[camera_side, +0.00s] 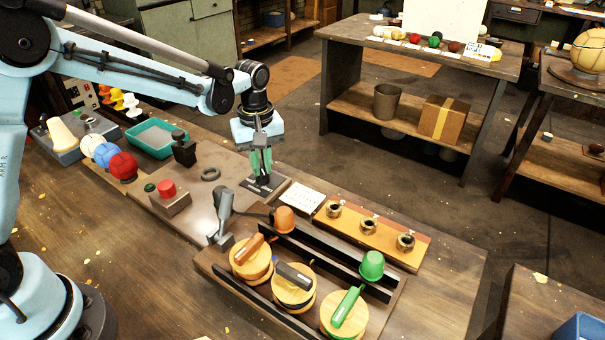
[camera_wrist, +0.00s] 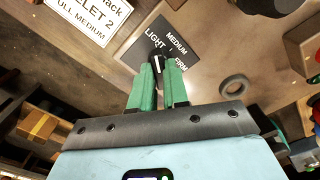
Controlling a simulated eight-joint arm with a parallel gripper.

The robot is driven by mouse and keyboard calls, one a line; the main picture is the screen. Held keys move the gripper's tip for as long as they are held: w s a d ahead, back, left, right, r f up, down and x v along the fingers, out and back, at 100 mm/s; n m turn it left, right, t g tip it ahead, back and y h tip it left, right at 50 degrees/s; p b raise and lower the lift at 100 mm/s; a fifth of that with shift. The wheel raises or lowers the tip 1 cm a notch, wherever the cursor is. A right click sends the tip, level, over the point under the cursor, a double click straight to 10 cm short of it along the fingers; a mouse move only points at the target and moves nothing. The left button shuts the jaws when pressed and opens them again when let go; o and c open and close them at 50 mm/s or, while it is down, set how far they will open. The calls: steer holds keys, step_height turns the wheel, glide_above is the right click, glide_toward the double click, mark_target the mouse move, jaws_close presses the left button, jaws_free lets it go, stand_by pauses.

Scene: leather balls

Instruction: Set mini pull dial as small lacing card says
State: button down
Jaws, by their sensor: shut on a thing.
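The pull dial's dark plate (camera_side: 276,184) lies on the bench below my gripper (camera_side: 262,172). In the wrist view the plate (camera_wrist: 186,56) reads LIGHT, MEDIUM and FIRM. My gripper (camera_wrist: 159,70), with green fingers, is shut on the small black dial knob (camera_wrist: 156,56). A white mark shows between the fingertips; which word the knob points to I cannot tell. The white card (camera_side: 301,197) lies flat just right of the dial. In the wrist view the card (camera_wrist: 90,20) is cut off at the top; its readable lines end in "lack", "ELET 2" and "ULL MEDIUM".
A black ring (camera_side: 211,174) and a red button on a block (camera_side: 168,190) lie left of the dial. In front stands a rack with orange, black and green-handled round pieces (camera_side: 294,284). A wooden strip with metal cups (camera_side: 369,226) lies to the right. A teal tray (camera_side: 152,138) sits behind left.

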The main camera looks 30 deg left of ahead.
mark_target(261, 169)
steer(key=m, duration=0.5)
steer(key=shift+m, duration=0.4)
steer(key=m, duration=0.5)
stand_by(0.4)
steer(key=c, duration=1.1)
jaws_free()
step_height(261, 169, up, 12)
steer(key=shift+r, duration=0.1)
steer(key=shift+s, duration=0.1)
